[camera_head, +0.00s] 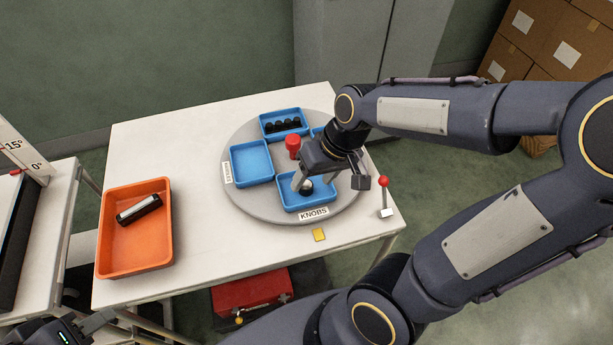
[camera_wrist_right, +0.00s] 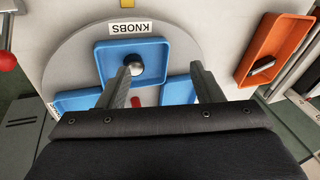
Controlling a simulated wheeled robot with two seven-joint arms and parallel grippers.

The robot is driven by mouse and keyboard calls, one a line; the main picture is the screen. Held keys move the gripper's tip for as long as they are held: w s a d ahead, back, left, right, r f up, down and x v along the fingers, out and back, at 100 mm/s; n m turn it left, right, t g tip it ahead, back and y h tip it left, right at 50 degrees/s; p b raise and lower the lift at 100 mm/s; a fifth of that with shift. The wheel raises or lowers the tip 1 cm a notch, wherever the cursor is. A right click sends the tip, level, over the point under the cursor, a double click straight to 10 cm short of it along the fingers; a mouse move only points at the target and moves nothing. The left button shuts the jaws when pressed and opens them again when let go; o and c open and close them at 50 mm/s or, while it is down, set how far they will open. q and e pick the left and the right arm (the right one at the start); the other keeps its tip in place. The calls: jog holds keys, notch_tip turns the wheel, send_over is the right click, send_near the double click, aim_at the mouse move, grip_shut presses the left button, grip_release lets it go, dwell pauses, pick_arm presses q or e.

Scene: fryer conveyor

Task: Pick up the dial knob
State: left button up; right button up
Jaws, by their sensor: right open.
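The dial knob (camera_head: 306,187) is small, round and dark, and lies in the blue tray (camera_head: 291,204) labelled KNOBS. In the right wrist view the knob (camera_wrist_right: 136,66) has a shiny grey top. My right gripper (camera_head: 328,181) is open and empty over this tray. In the right wrist view, my right gripper (camera_wrist_right: 161,69) has its left fingertip close to the knob, partly overlapping it; I cannot tell whether they touch. The other finger is well to the right. My left gripper (camera_head: 92,324) shows only partly at the bottom left, away from the turntable.
The tray stands on a round grey turntable (camera_head: 234,198) with other blue trays, one holding black parts (camera_head: 283,126). A red knob-topped post (camera_head: 292,146) rises near its middle. A red-balled lever (camera_head: 384,197) stands right. An orange bin (camera_head: 108,256) holds a black-and-silver part.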

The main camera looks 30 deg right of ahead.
aim_at(306, 184)
jog(key=w+f+h+p, duration=0.1)
jog(key=w, duration=0.1)
jog(key=w+d+f+g+h+p, duration=0.1)
jog(key=w+f, duration=0.1)
jog(key=w+d+f+n+g+h+p, duration=0.1)
jog(key=w, duration=0.1)
jog(key=shift+w+f, duration=0.15)
jog(key=shift+w, duration=0.1)
jog(key=f, duration=0.5)
jog(key=f+p, duration=0.1)
jog(key=f, duration=0.2)
jog(key=shift+w, duration=0.3)
pick_arm(q)
notch_tip(306, 184, up, 5)
jog(key=shift+d+r, duration=0.1)
jog(key=shift+d, duration=0.05)
pick_arm(e)
jog(key=c, duration=1.1)
jog(key=shift+o, duration=0.2)
